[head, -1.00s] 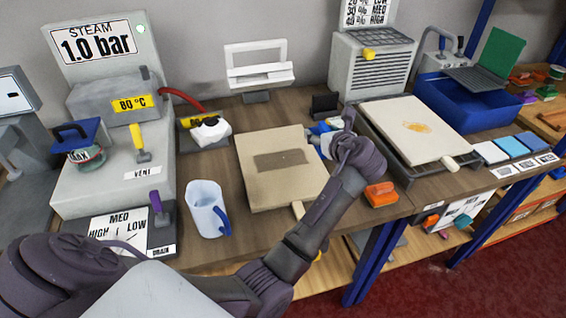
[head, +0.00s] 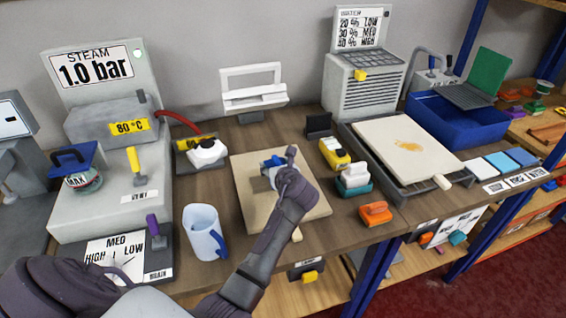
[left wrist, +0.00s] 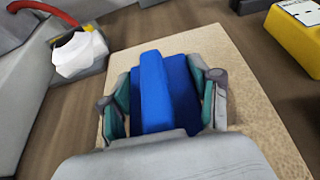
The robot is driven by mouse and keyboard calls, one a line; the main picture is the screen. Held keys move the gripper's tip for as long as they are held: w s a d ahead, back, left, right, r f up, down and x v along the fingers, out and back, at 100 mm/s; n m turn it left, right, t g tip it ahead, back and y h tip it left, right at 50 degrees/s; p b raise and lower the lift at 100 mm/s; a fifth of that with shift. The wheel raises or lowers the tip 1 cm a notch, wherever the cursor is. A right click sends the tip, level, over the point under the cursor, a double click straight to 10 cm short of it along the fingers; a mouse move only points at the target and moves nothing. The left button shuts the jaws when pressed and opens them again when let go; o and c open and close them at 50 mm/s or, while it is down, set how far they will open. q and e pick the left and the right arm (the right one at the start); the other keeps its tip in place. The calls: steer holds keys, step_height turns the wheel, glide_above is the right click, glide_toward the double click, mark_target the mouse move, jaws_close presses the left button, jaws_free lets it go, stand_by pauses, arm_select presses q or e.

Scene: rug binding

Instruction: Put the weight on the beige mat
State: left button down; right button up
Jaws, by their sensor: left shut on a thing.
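The beige mat (head: 255,215) lies on the middle of the bench as a flat board. My left gripper (head: 273,172) is over its middle, shut on a blue weight (head: 271,161). In the left wrist view, the blue weight (left wrist: 165,92) sits between the fingers of the left gripper (left wrist: 164,97), its raised handle bar facing the camera. The beige mat (left wrist: 235,65) shows behind and around it. I cannot tell whether the weight touches the mat. My right gripper is not in view.
A white-topped item (head: 207,152) is behind left, and a cream board (head: 405,145) farther right.

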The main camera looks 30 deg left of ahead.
arm_select(q)
steer(key=shift+w+f, duration=0.1)
steer(key=shift+f, duration=1.6)
steer(key=shift+c, duration=1.2)
jaws_free()
steer(key=shift+d+f, duration=0.1)
steer(key=shift+f, duration=0.1)
steer(key=shift+s, duration=0.2)
steer(key=v, duration=1.2)
